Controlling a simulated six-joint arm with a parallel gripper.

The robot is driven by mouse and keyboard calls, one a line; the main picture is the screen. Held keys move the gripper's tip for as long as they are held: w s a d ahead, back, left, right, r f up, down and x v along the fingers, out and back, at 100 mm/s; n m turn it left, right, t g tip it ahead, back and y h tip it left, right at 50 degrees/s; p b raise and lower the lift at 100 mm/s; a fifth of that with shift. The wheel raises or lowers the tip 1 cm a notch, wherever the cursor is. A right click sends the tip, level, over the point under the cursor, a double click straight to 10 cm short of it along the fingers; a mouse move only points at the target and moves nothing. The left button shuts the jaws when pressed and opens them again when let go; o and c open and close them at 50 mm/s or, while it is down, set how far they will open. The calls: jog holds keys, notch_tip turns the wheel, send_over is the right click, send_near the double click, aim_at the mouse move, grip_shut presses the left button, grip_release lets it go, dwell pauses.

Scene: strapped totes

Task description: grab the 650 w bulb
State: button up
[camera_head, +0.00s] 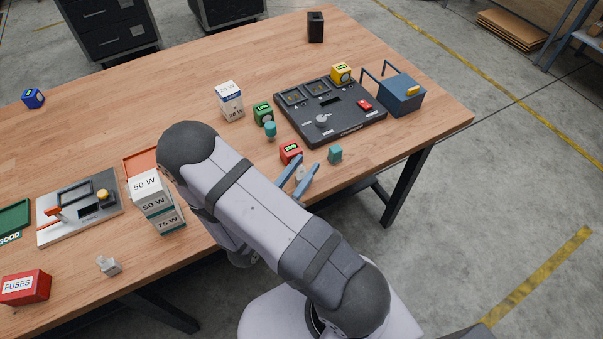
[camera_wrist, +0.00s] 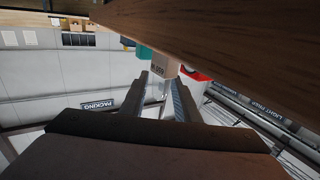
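The 650 W bulb is a small pale piece at the front edge of the table. In the head view the bulb (camera_head: 300,173) shows between the blue-grey fingers of my gripper (camera_head: 299,181). In the wrist view the bulb (camera_wrist: 160,71) has an upside-down label that reads like 650 W. It stands at the tips of my gripper (camera_wrist: 160,86). The two fingers are apart, one on each side of it, and I see no clear contact. The lower part of the bulb is partly hidden in the head view.
A teal bulb-like piece (camera_head: 270,130) and a green block (camera_head: 263,114) are farther back. A dark tester panel (camera_head: 355,125) lies beyond. The table edge (camera_wrist: 240,62) is close to my fingers.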

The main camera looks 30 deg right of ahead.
aim_at(304, 166)
jog(key=shift+p+x, duration=0.4)
jog(key=shift+x, duration=1.15)
jog(key=shift+w, duration=0.1)
grip_shut()
jog(key=shift+r, duration=0.15)
notch_tip(304, 166, up, 10)
